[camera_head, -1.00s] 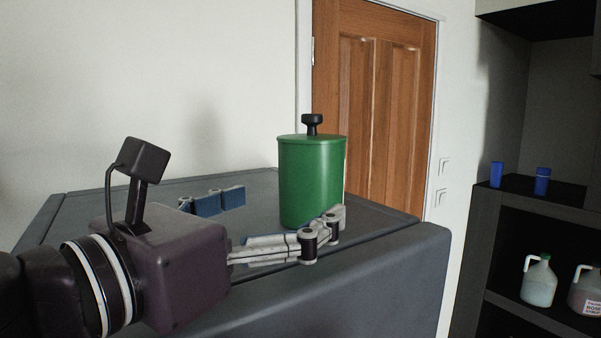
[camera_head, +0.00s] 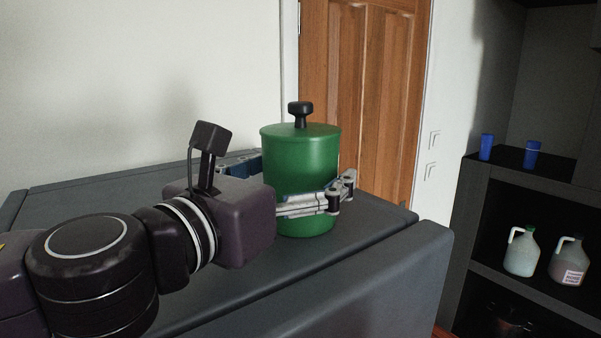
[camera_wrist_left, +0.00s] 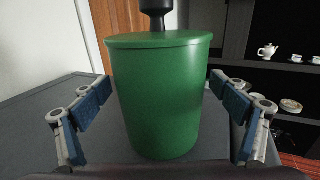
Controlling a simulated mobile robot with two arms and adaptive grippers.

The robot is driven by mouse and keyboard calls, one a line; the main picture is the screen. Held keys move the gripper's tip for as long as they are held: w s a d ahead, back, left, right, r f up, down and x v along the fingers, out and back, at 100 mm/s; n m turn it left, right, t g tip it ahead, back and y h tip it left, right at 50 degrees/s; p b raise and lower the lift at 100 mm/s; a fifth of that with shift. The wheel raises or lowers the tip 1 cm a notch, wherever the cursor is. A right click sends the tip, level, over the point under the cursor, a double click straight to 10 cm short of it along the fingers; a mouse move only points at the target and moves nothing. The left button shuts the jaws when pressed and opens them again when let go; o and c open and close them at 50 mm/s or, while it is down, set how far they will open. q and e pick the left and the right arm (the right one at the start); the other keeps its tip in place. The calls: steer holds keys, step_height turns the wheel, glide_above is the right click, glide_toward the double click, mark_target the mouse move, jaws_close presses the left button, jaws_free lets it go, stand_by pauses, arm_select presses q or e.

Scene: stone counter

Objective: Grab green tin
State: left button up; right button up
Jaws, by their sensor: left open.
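The green tin (camera_head: 300,160), a cylinder with a lid and a black knob, stands upright on the dark grey counter (camera_head: 330,262). My left gripper (camera_head: 300,188) is open around the tin, with one finger in front of it and the other partly hidden behind it. In the left wrist view the tin (camera_wrist_left: 165,95) stands between the two blue-padded fingers of the gripper (camera_wrist_left: 165,100). Gaps show between the tin and both fingers there. My right gripper is not in view.
A dark shelf unit (camera_head: 480,215) on the right holds blue cups (camera_head: 487,146) and two jugs (camera_head: 522,250). A wooden door (camera_head: 365,90) and a pale wall are behind the counter. The counter around the tin is clear.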

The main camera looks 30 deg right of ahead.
arm_select(q)
steer(key=shift+w+d, duration=0.1)
steer(key=shift+d, duration=0.1)
steer(key=shift+a, duration=0.15)
steer(key=c, duration=1.4)
steer(key=shift+r, duration=0.1)
steer(key=c, duration=0.8)
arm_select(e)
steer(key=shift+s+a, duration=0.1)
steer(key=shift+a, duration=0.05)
arm_select(q)
steer(key=shift+r, duration=0.15)
